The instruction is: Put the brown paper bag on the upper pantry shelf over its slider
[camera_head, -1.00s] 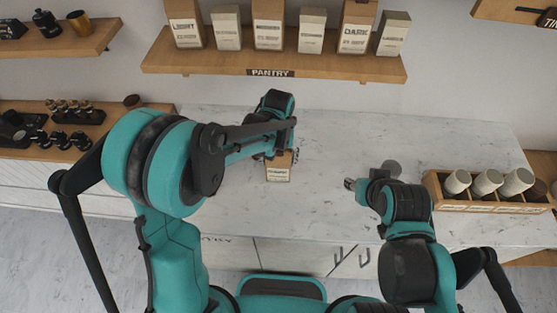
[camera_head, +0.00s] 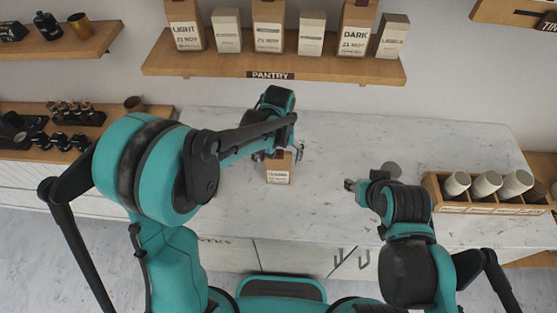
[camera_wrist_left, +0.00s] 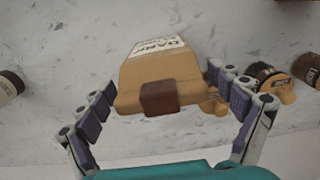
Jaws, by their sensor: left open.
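The brown paper bag (camera_head: 279,171) stands on the marble counter, its pale label facing me. In the left wrist view the bag (camera_wrist_left: 150,78) shows a label reading DARK and a dark brown patch. My left gripper (camera_head: 277,154) is at the bag's top, with its open fingers on either side; the left wrist view shows this gripper (camera_wrist_left: 162,82) with a gap at the left finger, and the right finger close to the bag. The pantry shelf (camera_head: 200,63) is on the wall above. My right gripper (camera_head: 349,184) is over the counter; its jaw state is unclear. I cannot make out a slider.
The shelf holds several brown and white bags in a row. A wooden rack of cups (camera_head: 480,208) stands at the right of the counter. A tray of dark tools (camera_head: 60,125) is at the left. Counter between the bag and the right gripper is clear.

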